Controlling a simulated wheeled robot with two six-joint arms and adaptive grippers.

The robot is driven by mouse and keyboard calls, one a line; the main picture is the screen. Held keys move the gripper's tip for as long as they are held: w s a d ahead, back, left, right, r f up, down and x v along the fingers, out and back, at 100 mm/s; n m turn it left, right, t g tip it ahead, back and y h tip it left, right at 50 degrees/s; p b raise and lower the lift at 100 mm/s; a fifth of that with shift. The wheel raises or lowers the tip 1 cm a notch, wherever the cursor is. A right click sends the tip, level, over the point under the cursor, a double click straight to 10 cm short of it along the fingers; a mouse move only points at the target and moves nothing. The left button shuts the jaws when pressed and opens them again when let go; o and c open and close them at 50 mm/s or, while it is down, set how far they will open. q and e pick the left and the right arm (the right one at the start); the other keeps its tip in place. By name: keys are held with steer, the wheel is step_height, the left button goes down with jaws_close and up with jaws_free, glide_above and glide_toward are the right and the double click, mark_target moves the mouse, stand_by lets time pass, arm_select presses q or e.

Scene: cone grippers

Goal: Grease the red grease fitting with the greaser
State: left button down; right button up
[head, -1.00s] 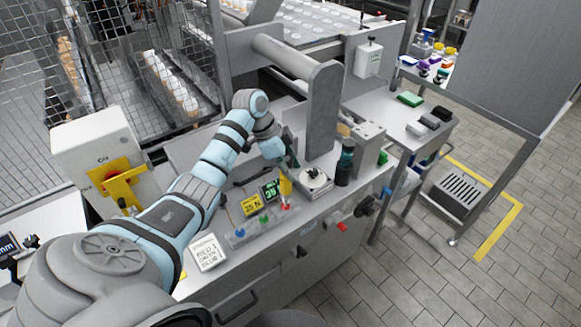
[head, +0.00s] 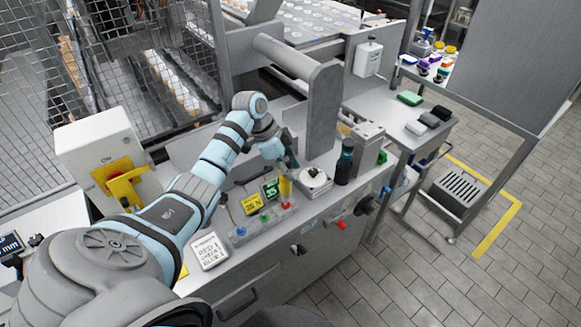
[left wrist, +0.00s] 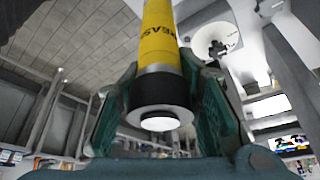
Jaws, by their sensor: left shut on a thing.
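The yellow greaser (head: 285,188) stands upright, tip down, in my left gripper (head: 288,166). In the left wrist view the greaser (left wrist: 160,40) is yellow with dark lettering and a dark end collar, and the green-padded fingers of my left gripper (left wrist: 163,100) are shut around it. The red grease fitting (head: 286,206) is on the right end of a grey block, directly below the greaser; its top is at the greaser's tip, and I cannot tell whether they touch. My right gripper is not in view.
A green fitting (head: 264,217) and a blue fitting (head: 241,231) sit on the same block (head: 252,231).

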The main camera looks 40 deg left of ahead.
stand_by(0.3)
arm_select(q)
steer(key=shift+w+p, duration=0.1)
steer(key=shift+p, duration=0.2)
stand_by(0.4)
steer(key=shift+p, duration=0.4)
steer(key=shift+f+b, duration=0.4)
steer(key=shift+f, duration=0.55)
stand_by(0.4)
steer(key=shift+r, duration=0.15)
steer(key=shift+r+p, duration=0.15)
steer(key=shift+p, duration=0.45)
stand_by(0.3)
